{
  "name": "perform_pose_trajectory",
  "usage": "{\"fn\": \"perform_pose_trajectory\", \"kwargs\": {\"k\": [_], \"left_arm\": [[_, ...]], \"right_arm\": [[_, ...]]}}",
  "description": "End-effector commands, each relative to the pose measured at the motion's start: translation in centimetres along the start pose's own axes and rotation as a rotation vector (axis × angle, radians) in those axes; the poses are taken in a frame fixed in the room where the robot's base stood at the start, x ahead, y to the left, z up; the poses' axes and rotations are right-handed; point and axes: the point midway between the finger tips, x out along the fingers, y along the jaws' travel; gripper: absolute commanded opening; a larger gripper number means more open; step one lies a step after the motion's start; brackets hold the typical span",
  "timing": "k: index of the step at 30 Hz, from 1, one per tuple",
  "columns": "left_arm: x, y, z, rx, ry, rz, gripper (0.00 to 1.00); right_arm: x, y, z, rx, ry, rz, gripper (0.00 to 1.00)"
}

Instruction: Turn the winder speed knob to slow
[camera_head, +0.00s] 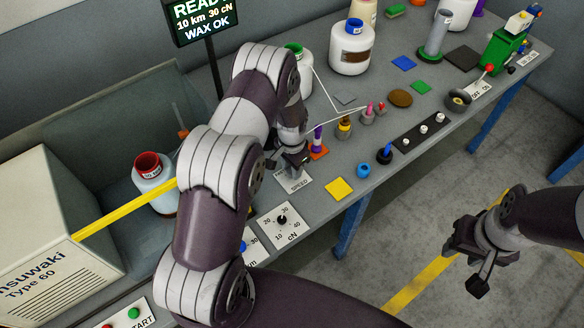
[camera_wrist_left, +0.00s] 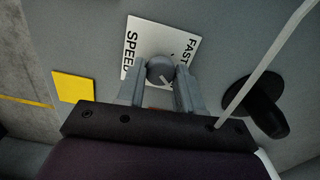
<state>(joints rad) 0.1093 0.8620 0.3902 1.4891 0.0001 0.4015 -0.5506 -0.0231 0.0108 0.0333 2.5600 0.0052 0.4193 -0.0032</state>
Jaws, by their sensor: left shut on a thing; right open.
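The speed knob (camera_wrist_left: 159,69) is a round grey knob with a white mark, seen in the left wrist view. The mark points down and to the right in that picture. It sits on a white plate (camera_wrist_left: 146,37) lettered SPEED and FAST; the slow lettering is not visible. My left gripper (camera_wrist_left: 161,78) is shut on the knob, one finger on each side. In the head view my left gripper (camera_head: 295,162) covers the knob, and part of the plate (camera_head: 296,183) shows below it. My right gripper (camera_head: 474,262) is open and empty, off the table's front side.
A cN dial (camera_head: 282,221) lies nearer on the bench. A yellow square (camera_head: 339,188) lies right of the plate. Small coloured pegs, a black strip (camera_head: 420,131) and a white bobbin container (camera_head: 351,50) stand further back. A light rod (camera_wrist_left: 262,75) crosses near my left gripper.

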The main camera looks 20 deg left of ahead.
Motion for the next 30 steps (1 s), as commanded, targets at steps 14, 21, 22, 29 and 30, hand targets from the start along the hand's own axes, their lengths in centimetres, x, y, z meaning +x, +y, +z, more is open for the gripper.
{"fn": "perform_pose_trajectory", "kwargs": {"k": [14, 21, 22, 29, 30], "left_arm": [[-0.23, -0.16, -0.18, 0.106, 0.005, -0.004, 0.05], [-0.25, -0.18, -0.20, 0.107, 0.006, -0.004, 0.05], [-0.25, -0.18, -0.20, 0.107, 0.006, -0.004, 0.05], [-0.19, -0.13, -0.15, 0.106, 0.004, -0.003, 0.61], [-0.17, -0.12, -0.13, 0.106, 0.004, -0.003, 0.61]], "right_arm": [[0.37, 0.00, 0.05, 0.000, 0.000, 0.000, 0.43], [0.36, 0.00, 0.04, 0.000, 0.000, 0.000, 0.43], [0.36, 0.00, 0.04, 0.000, 0.000, 0.000, 0.43], [0.36, 0.00, 0.04, 0.000, 0.000, 0.000, 0.43], [0.37, 0.00, 0.05, 0.000, 0.000, 0.000, 0.43]]}}
